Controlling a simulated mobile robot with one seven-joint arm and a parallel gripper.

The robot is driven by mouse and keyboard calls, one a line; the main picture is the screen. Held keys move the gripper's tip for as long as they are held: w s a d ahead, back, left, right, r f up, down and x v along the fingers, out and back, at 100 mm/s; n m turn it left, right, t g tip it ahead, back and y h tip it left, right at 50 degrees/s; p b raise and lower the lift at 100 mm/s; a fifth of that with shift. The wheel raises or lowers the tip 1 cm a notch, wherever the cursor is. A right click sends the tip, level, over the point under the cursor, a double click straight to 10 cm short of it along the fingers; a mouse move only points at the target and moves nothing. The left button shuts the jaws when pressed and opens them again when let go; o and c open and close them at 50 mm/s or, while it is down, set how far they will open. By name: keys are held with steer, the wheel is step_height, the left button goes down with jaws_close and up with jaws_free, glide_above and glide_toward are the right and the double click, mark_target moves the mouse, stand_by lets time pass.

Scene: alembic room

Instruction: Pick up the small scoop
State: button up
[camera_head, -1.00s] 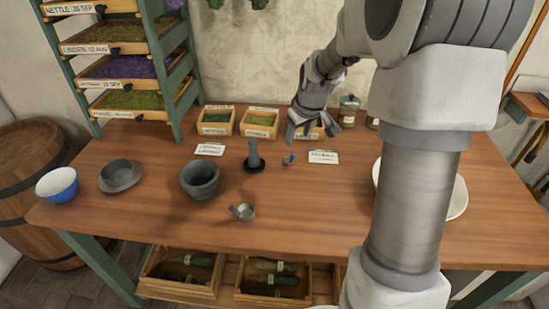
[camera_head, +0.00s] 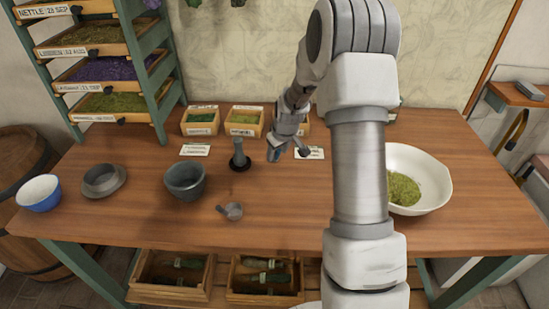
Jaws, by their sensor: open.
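A small grey scoop (camera_head: 274,156) lies on the wooden table, right of the pestle, largely covered by my gripper in this view. My gripper (camera_head: 288,152) is open and points down close over it, its fingers spread to left and right. I cannot tell whether a finger touches the scoop. A second, larger-looking grey scoop (camera_head: 231,211) with a short handle lies nearer the front edge, apart from my gripper.
A pestle (camera_head: 239,157) stands upright on a dark base left of my gripper. A mortar (camera_head: 185,181), grey dish (camera_head: 103,180) and blue-white bowl (camera_head: 39,193) are farther left. A white bowl (camera_head: 432,165) with green herb is right. Labelled boxes (camera_head: 244,121) stand behind.

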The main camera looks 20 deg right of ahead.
mark_target(277, 157)
steer(key=x, duration=0.4)
steer(key=shift+w+d, duration=0.1)
steer(key=shift+d, duration=0.1)
jaws_close()
stand_by(1.2)
